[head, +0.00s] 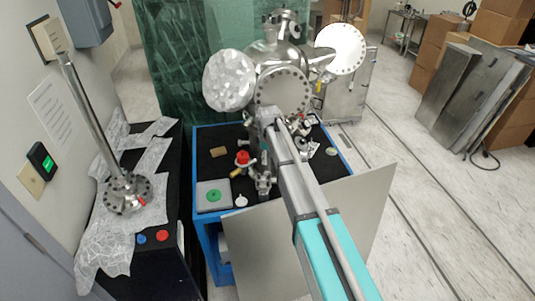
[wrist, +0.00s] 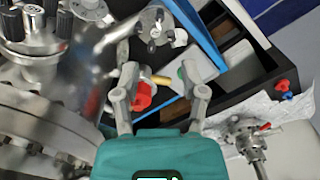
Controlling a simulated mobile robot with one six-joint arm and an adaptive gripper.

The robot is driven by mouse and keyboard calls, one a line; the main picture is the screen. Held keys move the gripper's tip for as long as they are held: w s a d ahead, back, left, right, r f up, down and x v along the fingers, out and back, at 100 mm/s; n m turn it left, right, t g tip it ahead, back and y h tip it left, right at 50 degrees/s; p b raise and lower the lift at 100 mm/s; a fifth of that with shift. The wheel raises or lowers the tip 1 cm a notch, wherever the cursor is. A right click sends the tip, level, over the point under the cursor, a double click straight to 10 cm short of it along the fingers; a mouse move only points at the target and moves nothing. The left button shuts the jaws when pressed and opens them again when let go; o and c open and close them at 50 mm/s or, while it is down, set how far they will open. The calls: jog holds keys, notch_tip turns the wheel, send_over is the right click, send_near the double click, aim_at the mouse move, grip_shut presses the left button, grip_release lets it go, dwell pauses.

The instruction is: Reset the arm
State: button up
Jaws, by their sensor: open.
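My gripper (wrist: 158,82) shows in the wrist view, with its two grey fingers spread apart and nothing held between them. Beyond the gap between the fingers is a red knob (wrist: 142,96) with a brass-coloured piece beside it. Contact between the fingers and the knob cannot be told. My teal and grey arm reaches from the lower right toward the chamber in the head view. The fingers cannot be clearly made out there.
A grey panel (head: 265,245) leans at the table's front.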

dwell(0.7)
jog(key=s+d+f+m+b, duration=0.2)
jog(key=s+d+m, duration=0.4)
jog(key=s+d, duration=0.5)
jog(key=s+d+f+m+b, duration=0.2)
jog(key=s+d+m, duration=0.4)
jog(key=s+d, duration=0.6)
jog(key=s, duration=0.3)
jog(key=shift+f+m, duration=0.15)
jog(key=shift+m, duration=0.25)
